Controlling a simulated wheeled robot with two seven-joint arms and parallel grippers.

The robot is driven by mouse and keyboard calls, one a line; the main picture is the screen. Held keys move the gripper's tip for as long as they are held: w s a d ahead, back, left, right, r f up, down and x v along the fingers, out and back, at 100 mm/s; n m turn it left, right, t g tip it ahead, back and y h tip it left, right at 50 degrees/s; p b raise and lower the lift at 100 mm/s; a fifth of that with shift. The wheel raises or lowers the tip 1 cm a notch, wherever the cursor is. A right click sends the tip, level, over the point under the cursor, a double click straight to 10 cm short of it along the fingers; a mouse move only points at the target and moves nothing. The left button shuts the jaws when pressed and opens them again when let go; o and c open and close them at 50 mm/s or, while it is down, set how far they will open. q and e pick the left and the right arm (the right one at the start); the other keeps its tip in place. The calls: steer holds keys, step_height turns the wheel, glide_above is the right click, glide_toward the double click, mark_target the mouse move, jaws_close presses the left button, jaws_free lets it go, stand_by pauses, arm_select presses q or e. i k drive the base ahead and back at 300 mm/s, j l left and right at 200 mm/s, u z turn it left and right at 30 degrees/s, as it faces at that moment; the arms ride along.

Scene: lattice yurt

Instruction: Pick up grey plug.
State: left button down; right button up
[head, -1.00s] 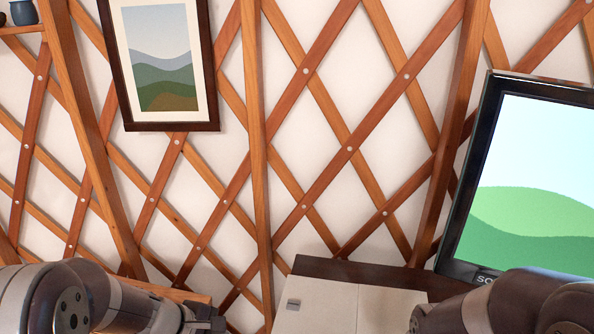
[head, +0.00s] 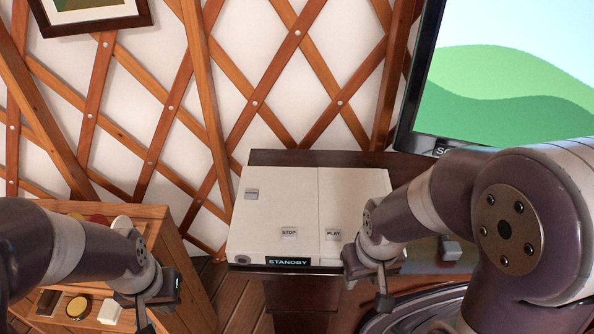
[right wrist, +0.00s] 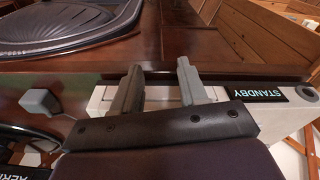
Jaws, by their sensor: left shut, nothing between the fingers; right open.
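A small grey block-like piece, which looks like the grey plug (head: 451,249), sits on the dark wooden table to the right of my right gripper (head: 384,290). It also shows at the left of the right wrist view (right wrist: 40,101), apart from the fingers. My right gripper, in the right wrist view (right wrist: 158,80), is open and empty, its fingers pointing toward the table in front of the white machine. My left gripper (head: 143,312) is shut and empty over the wooden crate at the left.
The white machine (head: 275,215) with STOP and PLAY buttons and a STANDBY display stands on the dark table (head: 290,158). A screen (head: 510,90) stands behind at the right. A black ribbed tray (head: 425,305) lies at the front right. The wooden crate (head: 190,265) holds several small objects.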

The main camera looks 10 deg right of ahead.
mark_target(448, 250)
steer(key=l+z, duration=0.1)
steer(key=z, duration=0.35)
steer(key=l+z, duration=0.2)
steer(key=z, duration=0.25)
steer(key=l+z, duration=0.15)
steer(key=z, duration=0.3)
steer(key=j+u, duration=0.15)
steer(key=u, duration=0.35)
steer(key=k+j+u, duration=0.1)
steer(key=u, duration=0.4)
steer(key=j+u, duration=0.2)
steer(key=u, duration=0.3)
steer(key=z, duration=1.8)
steer(key=k+z, duration=0.2)
steer(key=i+j+z, duration=0.1)
steer(key=z, duration=0.25)
steer(key=j+z, duration=0.15)
steer(key=z, duration=0.2)
steer(key=i+j+z, duration=0.1)
steer(key=z, duration=0.2)
steer(key=j, duration=0.1)
